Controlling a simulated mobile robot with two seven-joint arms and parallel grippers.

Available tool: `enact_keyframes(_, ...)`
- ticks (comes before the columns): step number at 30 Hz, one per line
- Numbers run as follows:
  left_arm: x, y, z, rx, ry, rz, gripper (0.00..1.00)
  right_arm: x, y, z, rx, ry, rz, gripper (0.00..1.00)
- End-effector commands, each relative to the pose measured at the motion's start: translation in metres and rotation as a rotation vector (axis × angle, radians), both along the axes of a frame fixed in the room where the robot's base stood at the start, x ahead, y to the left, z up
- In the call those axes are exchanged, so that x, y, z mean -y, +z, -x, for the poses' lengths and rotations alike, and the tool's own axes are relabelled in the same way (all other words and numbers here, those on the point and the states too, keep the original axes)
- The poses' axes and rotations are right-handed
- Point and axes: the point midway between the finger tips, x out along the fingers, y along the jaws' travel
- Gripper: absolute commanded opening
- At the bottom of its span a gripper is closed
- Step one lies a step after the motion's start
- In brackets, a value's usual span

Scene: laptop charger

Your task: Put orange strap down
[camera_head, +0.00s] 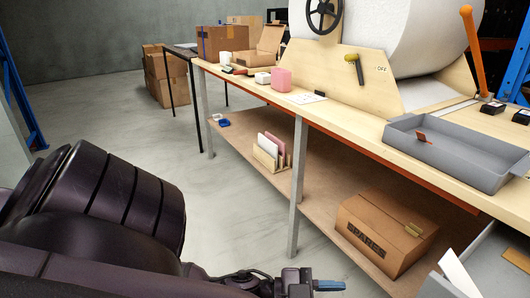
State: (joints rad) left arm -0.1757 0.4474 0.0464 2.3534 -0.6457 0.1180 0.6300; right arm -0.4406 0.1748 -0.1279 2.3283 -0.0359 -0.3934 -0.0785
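No orange strap is clearly visible. A small orange-red piece (424,138) lies in the grey tray (466,176) on the workbench, but it is too small to identify as a strap. My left arm comes in from the left, and its gripper (326,285) is at the bottom edge, low in front of the bench. A blue-grey fingertip shows; the rest is cut off, so I cannot tell whether it is open or holds anything. My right gripper is not in view.
The workbench (352,124) carries a pink container (281,80), a yellow-headed tool (355,68) and a large white drum (400,35). An orange lever (472,45) stands at right. The lower shelf holds a cardboard box (384,236) and a file rack (265,157). Floor at left is clear.

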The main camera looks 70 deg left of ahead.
Motion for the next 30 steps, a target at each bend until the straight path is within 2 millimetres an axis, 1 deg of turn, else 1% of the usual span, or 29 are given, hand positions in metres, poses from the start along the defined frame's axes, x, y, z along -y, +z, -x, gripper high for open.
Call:
enact_keyframes(1,-0.004,-0.022,0.015,-0.086,0.091,0.021,0.27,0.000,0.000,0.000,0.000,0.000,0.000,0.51)
enact_keyframes(3,-0.007,-0.052,0.036,-0.213,0.195,0.029,0.27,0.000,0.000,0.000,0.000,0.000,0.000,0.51)
enact_keyframes(5,-0.006,-0.076,0.057,-0.327,0.260,0.031,0.27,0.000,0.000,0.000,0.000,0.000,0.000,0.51)
enact_keyframes(6,-0.003,-0.091,0.070,-0.402,0.291,0.031,0.27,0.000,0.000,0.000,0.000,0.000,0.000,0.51)
enact_keyframes(9,0.006,-0.119,0.101,-0.561,0.332,0.032,0.27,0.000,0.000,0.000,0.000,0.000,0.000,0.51)
enact_keyframes(12,0.016,-0.135,0.123,-0.669,0.340,0.033,0.27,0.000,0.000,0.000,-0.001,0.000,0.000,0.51)
enact_keyframes(16,0.023,-0.144,0.135,-0.728,0.336,0.034,0.27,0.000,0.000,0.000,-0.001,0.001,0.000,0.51)
enact_keyframes(23,0.023,-0.144,0.135,-0.733,0.335,0.032,0.27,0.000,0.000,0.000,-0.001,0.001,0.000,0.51)
enact_keyframes(27,0.023,-0.144,0.135,-0.731,0.335,0.031,0.27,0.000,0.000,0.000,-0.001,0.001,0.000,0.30)
enact_keyframes(30,0.023,-0.144,0.135,-0.731,0.334,0.032,0.27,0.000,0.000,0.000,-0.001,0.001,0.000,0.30)
